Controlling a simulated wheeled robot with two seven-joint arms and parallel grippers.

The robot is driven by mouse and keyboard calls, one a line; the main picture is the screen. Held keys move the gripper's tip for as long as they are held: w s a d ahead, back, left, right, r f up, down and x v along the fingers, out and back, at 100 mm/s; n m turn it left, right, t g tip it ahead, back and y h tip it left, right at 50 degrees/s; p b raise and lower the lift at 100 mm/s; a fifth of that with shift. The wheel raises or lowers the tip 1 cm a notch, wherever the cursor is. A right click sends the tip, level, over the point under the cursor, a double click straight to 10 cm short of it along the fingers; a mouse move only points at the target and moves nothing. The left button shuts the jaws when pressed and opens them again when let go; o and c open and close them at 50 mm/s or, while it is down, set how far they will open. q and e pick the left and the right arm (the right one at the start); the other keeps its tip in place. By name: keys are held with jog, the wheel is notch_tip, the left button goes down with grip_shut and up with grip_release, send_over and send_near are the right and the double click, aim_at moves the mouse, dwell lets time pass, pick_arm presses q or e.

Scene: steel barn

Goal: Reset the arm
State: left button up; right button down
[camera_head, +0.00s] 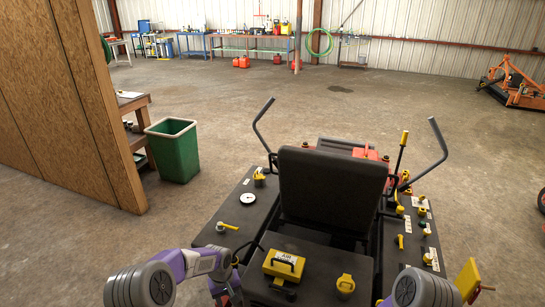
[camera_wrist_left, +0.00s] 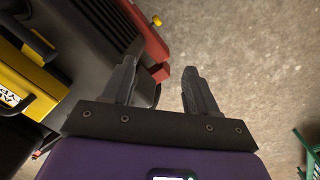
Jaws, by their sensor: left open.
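My left arm (camera_head: 190,267) comes in at the bottom left of the head view, bent beside the machine's left deck. Its fingers are hard to make out there. In the left wrist view my left gripper (camera_wrist_left: 160,85) is open with nothing between its fingers, and the concrete floor shows past them. My right arm (camera_head: 420,288) shows only in part at the bottom right of the head view. Its gripper cannot be seen.
A riding mower with a black seat (camera_head: 332,190) stands close ahead. A yellow box (camera_head: 283,265) with a handle and a yellow cap (camera_head: 345,284) sit on its rear. A green bin (camera_head: 173,152) stands left by a wooden partition (camera_head: 70,90). Open floor lies beyond.

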pick_arm(q)
jog(key=s+d+f+m+h, duration=0.1)
jog(key=s+f, duration=0.4)
jog(key=s, duration=0.7)
jog(key=s+d+f+h, duration=0.2)
jog(key=s+f, duration=0.3)
jog(key=s, duration=0.8)
jog(key=shift+s+d+m+t, duration=0.3)
jog(key=shift+d+m, duration=0.1)
jog(key=shift+d, duration=0.45)
jog(key=shift+f, duration=0.1)
